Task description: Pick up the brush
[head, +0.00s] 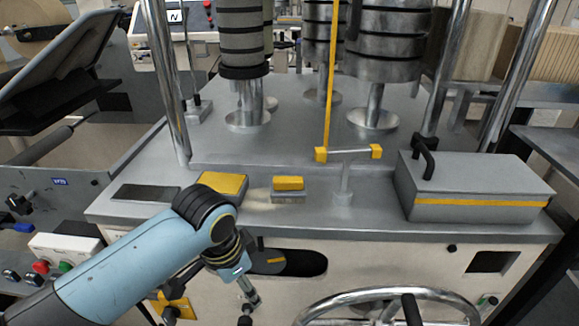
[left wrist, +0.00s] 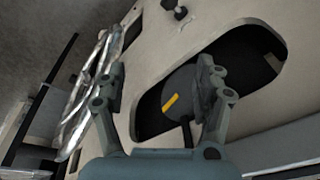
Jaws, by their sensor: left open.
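My left gripper (head: 248,296) hangs below the table edge, in front of the pale front panel. In the left wrist view my left gripper (left wrist: 160,80) is open, with nothing between its fingers. A dark round piece with a yellow stripe (left wrist: 171,102) lies beyond the fingers in the dark oval opening; it also shows in the head view (head: 268,262). My right gripper is out of view.
A grey box with a yellow band (head: 475,190) stands at the right of the top. A T-shaped post with yellow ends (head: 344,172) stands mid-front. A chrome handwheel (head: 385,298) sits low at the right. A dark flat pad (head: 146,193) lies left.

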